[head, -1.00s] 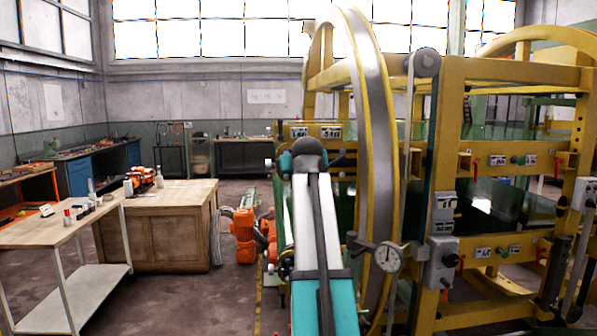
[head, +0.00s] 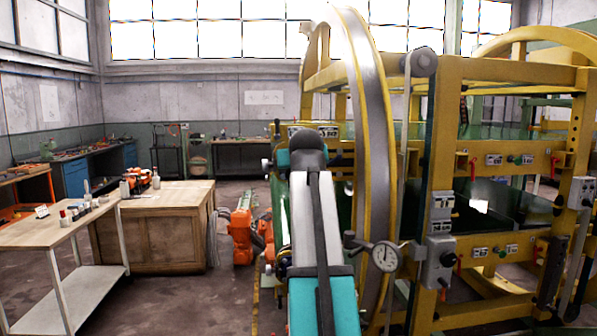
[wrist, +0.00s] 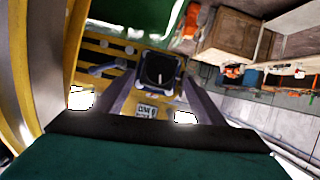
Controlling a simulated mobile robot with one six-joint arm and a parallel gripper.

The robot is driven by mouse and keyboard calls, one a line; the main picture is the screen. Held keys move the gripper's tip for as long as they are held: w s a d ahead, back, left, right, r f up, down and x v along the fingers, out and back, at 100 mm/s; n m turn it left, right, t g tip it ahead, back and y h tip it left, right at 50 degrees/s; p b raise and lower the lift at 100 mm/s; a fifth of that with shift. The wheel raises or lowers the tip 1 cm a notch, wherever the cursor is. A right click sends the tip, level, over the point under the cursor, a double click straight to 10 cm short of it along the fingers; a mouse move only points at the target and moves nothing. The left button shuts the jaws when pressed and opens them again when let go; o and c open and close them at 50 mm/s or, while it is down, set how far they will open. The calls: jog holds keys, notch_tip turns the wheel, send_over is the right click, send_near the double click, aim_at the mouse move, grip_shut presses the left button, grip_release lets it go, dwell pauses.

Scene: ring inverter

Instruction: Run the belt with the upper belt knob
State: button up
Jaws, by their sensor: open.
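The belt knob (wrist: 157,70) is dark, with a pale pointer mark, and sits on a yellow and black panel in the wrist view. A white label plate (wrist: 147,111) is beside it. My gripper (wrist: 158,88) is open, with one finger on each side of the knob in the picture. I cannot tell whether the fingers touch it or how far they are from it. In the head view my arm hides the gripper and the knob. The yellow machine frame (head: 440,150) with its big ring (head: 375,110) stands right of my arm.
A wooden cabinet (head: 165,240) and a white-legged table (head: 58,230) stand at left. An orange machine (head: 240,235) is on the floor between.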

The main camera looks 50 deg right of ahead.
jog(key=v, duration=0.8)
jog(key=shift+b, duration=0.45)
jog(key=shift+a+r, duration=0.1)
jog(key=shift+a, duration=0.1)
